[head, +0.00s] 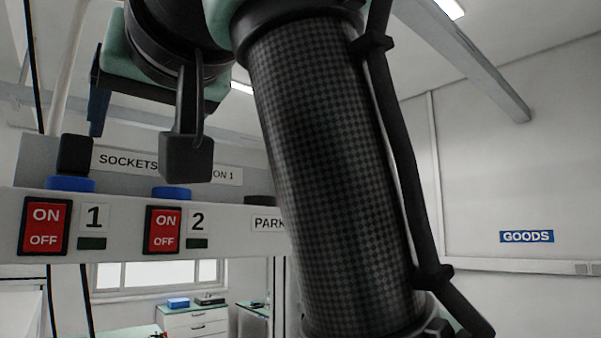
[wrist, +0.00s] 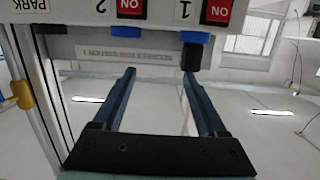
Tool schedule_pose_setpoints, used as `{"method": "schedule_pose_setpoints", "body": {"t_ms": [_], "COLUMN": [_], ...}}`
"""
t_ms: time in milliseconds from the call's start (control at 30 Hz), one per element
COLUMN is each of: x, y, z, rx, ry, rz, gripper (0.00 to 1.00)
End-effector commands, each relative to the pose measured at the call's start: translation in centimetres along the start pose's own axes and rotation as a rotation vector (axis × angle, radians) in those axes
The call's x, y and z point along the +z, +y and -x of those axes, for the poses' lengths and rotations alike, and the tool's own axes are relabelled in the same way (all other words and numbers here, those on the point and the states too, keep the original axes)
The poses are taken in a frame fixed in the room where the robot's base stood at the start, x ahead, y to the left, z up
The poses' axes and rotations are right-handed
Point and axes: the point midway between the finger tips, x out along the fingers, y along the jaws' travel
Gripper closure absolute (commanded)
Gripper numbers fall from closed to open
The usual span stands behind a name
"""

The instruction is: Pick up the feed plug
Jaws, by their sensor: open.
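A black plug (head: 75,154), the only plug I see, stands upright in the blue socket 1 (head: 70,184) on the panel in the head view. In the wrist view, which is upside down, the plug (wrist: 192,56) hangs from its blue socket, close to the right fingertip in the picture. My gripper (wrist: 159,73) is open there, its two blue fingers apart with nothing between them. The plug lines up with the right finger, not with the middle of the gap. In the head view one dark blue finger (head: 98,110) shows above and right of the plug; the other is hidden.
Blue socket 2 (head: 171,193) is empty, and a dark socket (head: 260,200) sits by the PARK label. Red switches (head: 45,226) line the panel front. A yellow-ended part (wrist: 22,95) is at the left of the wrist view. My arm covers the panel's right end in the head view.

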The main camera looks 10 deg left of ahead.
Motion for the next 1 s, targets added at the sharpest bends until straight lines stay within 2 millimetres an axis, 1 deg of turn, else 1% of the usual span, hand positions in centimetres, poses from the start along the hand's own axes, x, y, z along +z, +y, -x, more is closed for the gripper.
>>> {"method": "schedule_pose_setpoints", "body": {"t_ms": [33,100,200,333,367,467,600,700,800,1000], "x": [-1.7,-2.3,-2.8,-2.8,-2.8,-2.5,-1.9,-1.5,-1.2,-0.9], "y": [-1.2,-2.4,-3.6,-4.2,-4.2,-4.3,-4.4,-4.5,-4.5,-4.7], "z": [1.0,1.9,3.0,3.5,3.3,1.9,-0.7,-2.3,-3.4,-4.5], "rx": [-0.009,-0.019,-0.027,-0.030,-0.031,-0.032,-0.033,-0.033,-0.033,-0.032], "ry": [-0.053,-0.122,-0.192,-0.236,-0.241,-0.244,-0.243,-0.242,-0.240,-0.239], "rz": [0.011,0.017,0.024,0.028,0.028,0.027,0.027,0.027,0.027,0.028], "gripper": [0.25,0.25,0.25,0.25,0.25,0.25,0.25,0.25,0.25,0.25]}}
